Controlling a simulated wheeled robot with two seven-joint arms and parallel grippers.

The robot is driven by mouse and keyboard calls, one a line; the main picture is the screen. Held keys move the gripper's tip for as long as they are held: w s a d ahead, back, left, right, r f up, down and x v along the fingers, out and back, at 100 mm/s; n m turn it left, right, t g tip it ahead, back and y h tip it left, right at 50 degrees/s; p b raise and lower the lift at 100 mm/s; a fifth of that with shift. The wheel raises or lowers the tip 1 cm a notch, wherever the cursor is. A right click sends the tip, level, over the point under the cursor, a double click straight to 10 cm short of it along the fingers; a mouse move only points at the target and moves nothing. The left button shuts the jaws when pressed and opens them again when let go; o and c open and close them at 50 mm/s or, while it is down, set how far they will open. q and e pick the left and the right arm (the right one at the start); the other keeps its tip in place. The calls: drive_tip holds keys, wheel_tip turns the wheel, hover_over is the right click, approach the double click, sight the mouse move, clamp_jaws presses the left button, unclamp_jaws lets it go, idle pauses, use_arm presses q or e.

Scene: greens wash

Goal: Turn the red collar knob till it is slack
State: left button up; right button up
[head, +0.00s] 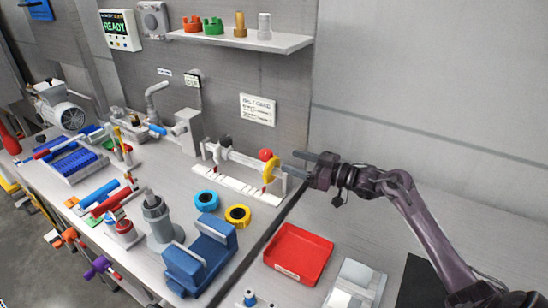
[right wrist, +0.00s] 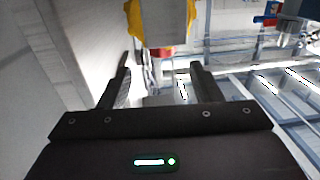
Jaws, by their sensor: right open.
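A red knob (head: 265,154) sits on top of the white pipe fixture (head: 235,157) on the bench, beside a yellow wheel (head: 270,168) at the fixture's right end. My right gripper (head: 299,163) is open, just right of the yellow wheel, its fingers pointing left toward it. In the right wrist view, the open fingers (right wrist: 160,66) are empty. Yellow parts (right wrist: 136,20) and a pale grey block (right wrist: 166,22) show beyond them, with a small red patch (right wrist: 142,52) that may be the knob. I cannot tell whether a finger touches anything. My left gripper is out of view.
A blue vise (head: 203,255), two ring-shaped parts, blue (head: 206,201) and yellow (head: 238,216), and a red tray (head: 298,254) stand in front of the fixture. A shelf (head: 240,38) with several small parts hangs above. A wall stands behind.

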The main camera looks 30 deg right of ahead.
sight(271, 156)
drive_tip(key=x, duration=0.3)
drive_tip(key=p+x, duration=0.1)
drive_tip(key=x, duration=0.2)
drive_tip(key=shift+a+r, duration=0.2)
drive_tip(key=shift+r, duration=0.05)
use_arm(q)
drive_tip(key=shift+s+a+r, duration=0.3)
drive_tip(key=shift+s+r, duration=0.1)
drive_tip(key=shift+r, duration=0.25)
use_arm(e)
drive_tip(key=shift+w+a+f, duration=0.1)
drive_tip(key=shift+w+a, duration=0.15)
drive_tip(key=shift+w, duration=0.15)
drive_tip(key=shift+c, duration=0.2)
